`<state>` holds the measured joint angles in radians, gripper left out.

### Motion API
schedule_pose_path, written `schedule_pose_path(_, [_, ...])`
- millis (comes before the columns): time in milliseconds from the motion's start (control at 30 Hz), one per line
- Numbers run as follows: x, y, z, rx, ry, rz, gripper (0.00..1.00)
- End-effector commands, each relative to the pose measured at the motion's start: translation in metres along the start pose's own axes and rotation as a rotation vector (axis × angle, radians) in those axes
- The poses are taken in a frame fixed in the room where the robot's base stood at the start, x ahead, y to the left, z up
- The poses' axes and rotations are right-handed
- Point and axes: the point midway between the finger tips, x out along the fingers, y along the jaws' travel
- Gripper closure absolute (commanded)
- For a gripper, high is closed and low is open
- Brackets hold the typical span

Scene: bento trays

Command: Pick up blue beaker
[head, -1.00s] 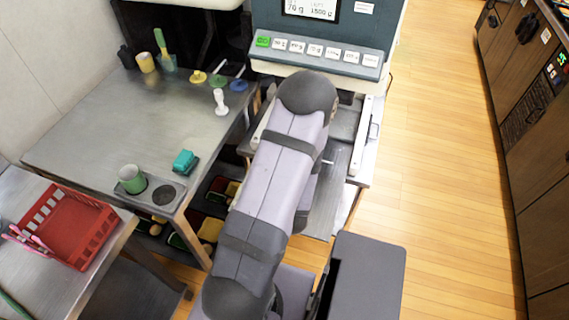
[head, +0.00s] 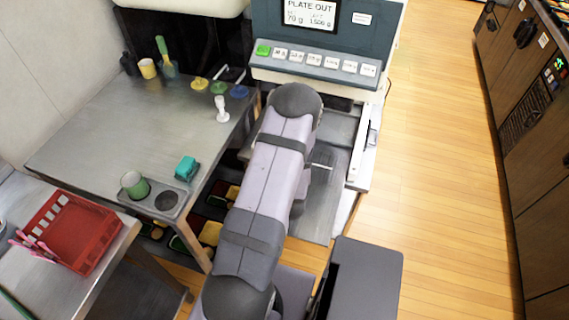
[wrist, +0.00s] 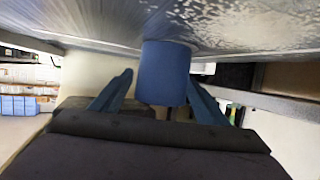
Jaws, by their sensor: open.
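A blue beaker (wrist: 164,72) shows in the middle of the wrist view, its wide end against a grey metal surface at the top of that picture. My gripper (wrist: 160,76) has its two blue-grey fingers apart, one on each side of the beaker. A gap shows between the left finger and the beaker; the right finger is close to its side, and I cannot tell whether it touches. In the head view my arm covers the middle, and neither the beaker nor my gripper can be made out.
The metal table (head: 100,135) at the left holds a green cup (head: 135,185), a teal block (head: 187,168) and a white pestle-like piece (head: 221,108). A red basket (head: 75,228) sits front left. A machine with a button panel (head: 315,62) stands behind my arm. The wooden floor at right is clear.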

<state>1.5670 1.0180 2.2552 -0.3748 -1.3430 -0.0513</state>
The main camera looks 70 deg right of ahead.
Motion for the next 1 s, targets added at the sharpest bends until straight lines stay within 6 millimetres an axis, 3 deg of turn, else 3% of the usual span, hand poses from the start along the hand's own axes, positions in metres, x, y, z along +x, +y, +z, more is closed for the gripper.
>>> schedule_pose_path(367, [0.0092, -0.0002, 0.0005, 0.0, 0.0, 0.001, 0.32])
schedule_pose_path(567, [0.0091, -0.0001, 0.0003, 0.0, 0.0, 0.001, 0.75])
schedule_pose_path(600, [0.009, -0.0001, 0.0003, 0.0, 0.0, 0.0, 0.78])
schedule_pose_path(1000, [0.0083, 0.0, -0.003, 0.0, 0.002, 0.001, 0.78])
